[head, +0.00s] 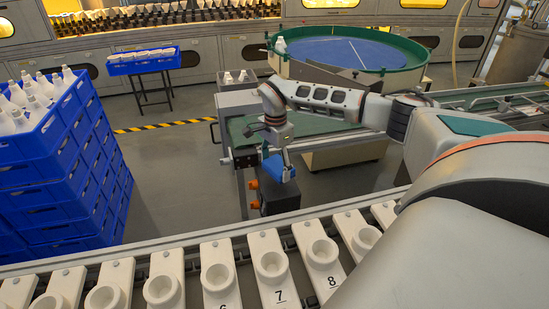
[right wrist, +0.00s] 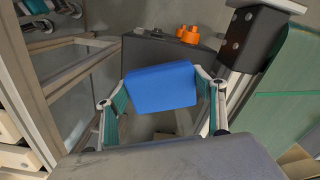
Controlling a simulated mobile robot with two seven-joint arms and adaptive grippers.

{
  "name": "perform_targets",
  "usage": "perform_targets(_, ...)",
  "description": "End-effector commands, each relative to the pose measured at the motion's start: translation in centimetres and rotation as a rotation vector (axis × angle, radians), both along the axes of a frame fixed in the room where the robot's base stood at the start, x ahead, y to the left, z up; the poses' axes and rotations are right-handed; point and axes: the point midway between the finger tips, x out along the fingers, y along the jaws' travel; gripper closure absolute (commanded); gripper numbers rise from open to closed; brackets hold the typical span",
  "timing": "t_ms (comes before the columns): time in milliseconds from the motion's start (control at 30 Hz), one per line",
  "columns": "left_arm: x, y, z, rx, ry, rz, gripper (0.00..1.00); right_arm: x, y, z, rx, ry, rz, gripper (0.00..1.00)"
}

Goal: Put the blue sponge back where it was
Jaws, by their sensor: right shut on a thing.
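The blue sponge (head: 275,167) is a small blue block held by my right gripper (head: 284,165) in the head view. In the right wrist view the sponge (right wrist: 160,86) sits between the two fingers of my right gripper (right wrist: 162,88), which is shut on it. The sponge is in front of and seemingly above a dark box (head: 277,192); I cannot tell whether it touches the box. The dark box's top (right wrist: 150,52) also shows in the right wrist view behind the sponge. My left gripper is not in view.
Orange knobs (right wrist: 187,34) are on or by the dark box. A conveyor with numbered white holders (head: 271,265) runs across the front. A green-topped conveyor (head: 300,124) lies behind the gripper. Grey floor (head: 175,165) is clear between.

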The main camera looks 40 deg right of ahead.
Motion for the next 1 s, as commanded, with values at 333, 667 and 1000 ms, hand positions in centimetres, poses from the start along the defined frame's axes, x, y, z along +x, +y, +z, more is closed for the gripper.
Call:
perform_targets(333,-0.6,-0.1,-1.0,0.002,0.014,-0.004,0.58,-0.1,0.0,-3.7,0.000,0.003,0.001,0.55)
perform_targets(667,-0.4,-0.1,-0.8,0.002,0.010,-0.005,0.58,-0.1,0.0,-3.9,0.000,0.002,0.001,0.21)
perform_targets(1000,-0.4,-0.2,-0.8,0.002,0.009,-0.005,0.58,-0.1,0.0,-3.9,0.000,0.002,0.001,0.15)
